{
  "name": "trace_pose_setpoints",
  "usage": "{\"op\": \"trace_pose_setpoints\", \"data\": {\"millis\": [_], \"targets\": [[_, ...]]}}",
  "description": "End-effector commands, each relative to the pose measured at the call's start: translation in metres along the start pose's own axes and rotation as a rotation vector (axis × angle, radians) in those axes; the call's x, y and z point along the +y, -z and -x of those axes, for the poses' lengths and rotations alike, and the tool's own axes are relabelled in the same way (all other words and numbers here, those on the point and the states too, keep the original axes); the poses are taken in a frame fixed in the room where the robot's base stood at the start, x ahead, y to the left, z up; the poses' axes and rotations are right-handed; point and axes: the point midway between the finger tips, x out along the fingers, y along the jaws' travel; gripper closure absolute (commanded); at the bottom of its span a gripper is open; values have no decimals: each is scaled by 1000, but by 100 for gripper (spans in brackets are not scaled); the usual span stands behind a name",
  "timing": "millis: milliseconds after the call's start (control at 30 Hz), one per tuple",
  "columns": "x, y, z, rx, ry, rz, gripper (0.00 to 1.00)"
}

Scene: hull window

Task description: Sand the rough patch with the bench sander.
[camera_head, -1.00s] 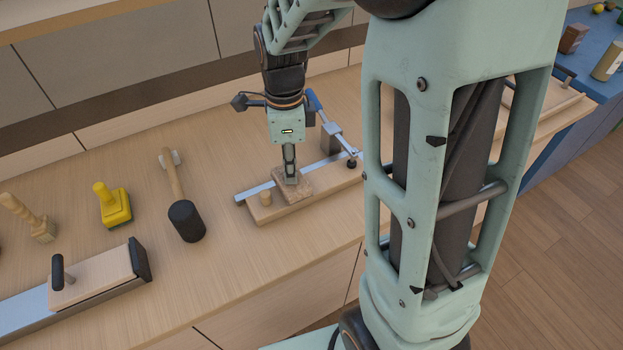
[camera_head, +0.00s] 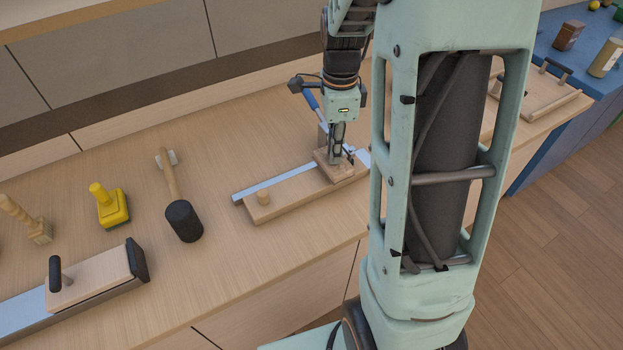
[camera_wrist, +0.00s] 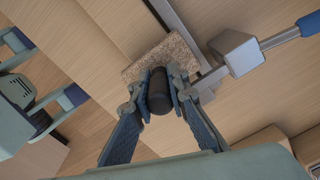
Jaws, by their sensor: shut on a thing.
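My gripper (camera_head: 337,158) is shut on the dark upright knob (camera_wrist: 158,95) of a brown speckled block (camera_wrist: 160,58), which may be the sander. In the head view the block (camera_head: 347,174) rests on or just over the right part of a light wooden board (camera_head: 290,202). I cannot make out the rough patch.
A mallet (camera_head: 184,220), a yellow-handled brush (camera_head: 112,207), a wooden-handled brush (camera_head: 38,230) and a board with a black knob (camera_head: 90,278) lie to the left on the bench. A handled board (camera_head: 545,95) is at the right. The bench between mallet and board is clear.

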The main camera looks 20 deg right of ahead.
Motion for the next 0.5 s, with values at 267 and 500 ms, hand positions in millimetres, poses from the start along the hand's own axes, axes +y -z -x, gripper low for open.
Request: {"op": "trace_pose_setpoints", "data": {"millis": [267,500], "targets": [[0,-1,-2,0,0,1,100],[0,-1,-12,0,2,1,100]]}}
